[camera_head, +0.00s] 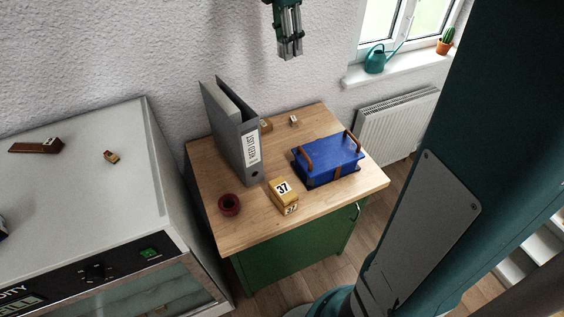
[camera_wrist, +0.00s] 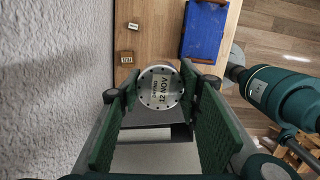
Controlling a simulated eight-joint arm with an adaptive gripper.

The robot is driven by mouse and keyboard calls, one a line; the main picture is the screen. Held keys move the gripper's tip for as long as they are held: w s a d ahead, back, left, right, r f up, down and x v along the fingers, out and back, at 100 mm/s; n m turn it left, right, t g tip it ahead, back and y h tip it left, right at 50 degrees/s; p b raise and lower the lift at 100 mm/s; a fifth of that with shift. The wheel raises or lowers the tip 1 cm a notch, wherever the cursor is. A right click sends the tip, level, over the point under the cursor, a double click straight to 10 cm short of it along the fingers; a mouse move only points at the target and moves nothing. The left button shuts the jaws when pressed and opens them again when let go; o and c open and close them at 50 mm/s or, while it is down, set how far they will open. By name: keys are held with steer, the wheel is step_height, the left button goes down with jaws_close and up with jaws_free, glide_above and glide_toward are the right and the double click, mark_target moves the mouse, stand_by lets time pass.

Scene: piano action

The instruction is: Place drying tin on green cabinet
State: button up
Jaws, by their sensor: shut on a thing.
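The drying tin (camera_wrist: 160,88) is a small round silver-grey tin with "12 NOV" on its lid, seen in the wrist view. My gripper (camera_wrist: 159,86) is shut on it, with one green-padded finger on each side. In the head view my gripper (camera_head: 289,45) is at the top, high in front of the wall; the tin cannot be told clearly there. The green cabinet (camera_head: 285,249) has a wooden top (camera_head: 240,211), which also shows beyond the tin in the wrist view (camera_wrist: 157,34). The tin is apart from the top.
On the top stand a grey binder (camera_head: 240,140), a blue box (camera_head: 328,161) with brown handles, a yellow block (camera_head: 283,195) marked 37, a dark red ring (camera_head: 230,205) and small wooden blocks (camera_head: 293,120). Bare wood shows at the front. A grey-white appliance (camera_head: 90,190) stands left.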

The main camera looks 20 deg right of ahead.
glide_above(286, 148)
step_height(286, 148, down, 32)
steer(key=shift+a+f, duration=0.2)
steer(key=shift+a, duration=0.05)
steer(key=shift+w+f, duration=0.1)
steer(key=shift+f, duration=2.85)
steer(key=shift+f, duration=0.1)
steer(key=shift+f, duration=1.95)
steer(key=shift+f+b, duration=0.15)
steer(key=shift+b, duration=0.15)
steer(key=o, duration=0.9)
